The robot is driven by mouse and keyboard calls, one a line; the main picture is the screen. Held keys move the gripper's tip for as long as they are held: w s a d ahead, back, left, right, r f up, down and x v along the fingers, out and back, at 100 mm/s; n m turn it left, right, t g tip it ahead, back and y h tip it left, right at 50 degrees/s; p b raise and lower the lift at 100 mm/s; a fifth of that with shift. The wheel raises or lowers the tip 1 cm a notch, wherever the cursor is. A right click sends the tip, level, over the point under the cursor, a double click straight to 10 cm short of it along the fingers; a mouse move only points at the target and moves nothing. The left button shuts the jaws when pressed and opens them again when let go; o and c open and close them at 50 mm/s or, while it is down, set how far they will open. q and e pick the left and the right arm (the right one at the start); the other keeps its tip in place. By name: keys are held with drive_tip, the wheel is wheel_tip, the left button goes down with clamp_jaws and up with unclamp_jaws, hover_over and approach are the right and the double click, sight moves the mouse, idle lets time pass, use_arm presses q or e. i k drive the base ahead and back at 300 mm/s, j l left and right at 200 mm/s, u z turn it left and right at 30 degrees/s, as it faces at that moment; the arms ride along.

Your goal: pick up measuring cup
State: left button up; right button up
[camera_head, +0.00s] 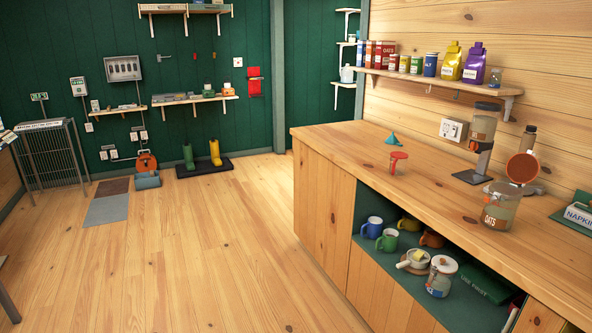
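A small red cup-like item (397,161) stands on the wooden counter (345,140), near its left part; it is too small to tell for sure whether it is the measuring cup. A blue funnel-shaped item (392,139) is just behind it. A round copper-coloured item (521,168) shows further right, behind the oats jar (499,207); I cannot tell what it is. Neither of my grippers is in view.
The open shelf under the counter holds a blue mug (372,227), a green mug (387,240) and a glass jar (440,276). A scale-like stand (477,165) is on the counter at right. The wooden floor (215,250) left of the counter is clear.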

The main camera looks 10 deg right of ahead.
sight(398, 160)
drive_tip(key=i+j+z, duration=0.1)
drive_tip(key=i+z, duration=0.35)
drive_tip(key=i+j+z, duration=0.2)
drive_tip(key=z, duration=0.25)
drive_tip(key=i+j+z, duration=0.7)
drive_tip(key=j+z, duration=0.2)
drive_tip(key=i+j+z, duration=0.15)
drive_tip(key=j+z, duration=0.7)
drive_tip(key=j, duration=0.2)
drive_tip(key=i+j+z, duration=0.2)
drive_tip(key=j, duration=0.4)
drive_tip(key=k, duration=0.1)
